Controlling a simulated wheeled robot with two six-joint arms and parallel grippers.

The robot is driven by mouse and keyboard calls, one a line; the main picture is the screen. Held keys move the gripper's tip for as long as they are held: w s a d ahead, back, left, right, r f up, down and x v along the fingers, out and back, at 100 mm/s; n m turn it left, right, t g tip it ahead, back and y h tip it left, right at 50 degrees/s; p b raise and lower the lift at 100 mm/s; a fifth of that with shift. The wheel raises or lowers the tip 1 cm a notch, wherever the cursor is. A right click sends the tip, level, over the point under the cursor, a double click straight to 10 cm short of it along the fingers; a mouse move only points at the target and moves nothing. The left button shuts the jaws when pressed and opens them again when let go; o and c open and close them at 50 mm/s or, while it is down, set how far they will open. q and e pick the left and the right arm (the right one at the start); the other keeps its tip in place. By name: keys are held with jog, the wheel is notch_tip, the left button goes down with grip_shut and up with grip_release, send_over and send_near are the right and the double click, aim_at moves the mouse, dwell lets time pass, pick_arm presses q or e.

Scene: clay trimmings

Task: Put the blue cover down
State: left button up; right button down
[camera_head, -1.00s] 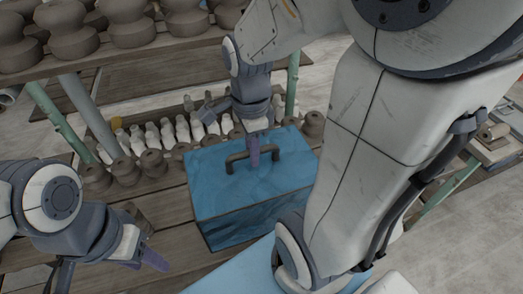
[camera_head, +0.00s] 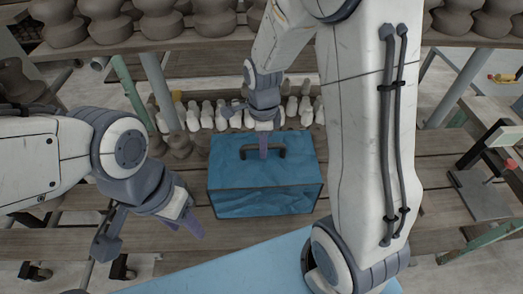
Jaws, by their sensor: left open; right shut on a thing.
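The blue cover (camera_head: 265,200) is a box-like blue lid with a dark handle (camera_head: 245,152) on top. In the head view it is at the middle, upright, over the wooden bench; whether its lower edge touches the bench I cannot tell. My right gripper (camera_head: 264,150) comes down from above and is shut on the handle. My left gripper (camera_head: 150,232) is open and empty, to the left of the cover and apart from it. What is under the cover is hidden.
Several small white figures (camera_head: 207,114) and brown clay pieces (camera_head: 179,144) stand behind the cover. A shelf (camera_head: 110,42) with clay pots runs across the back. A light blue surface (camera_head: 220,272) lies in front. Bare bench planks (camera_head: 440,205) show to the right.

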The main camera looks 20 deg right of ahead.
aim_at(263, 170)
notch_tip(263, 170, down, 3)
jog(key=shift+f+p, duration=0.15)
jog(key=shift+p, duration=0.35)
jog(key=shift+f, duration=0.3)
jog(key=shift+f, duration=0.15)
jog(key=c, duration=0.8)
grip_release()
jog(key=shift+o, duration=0.2)
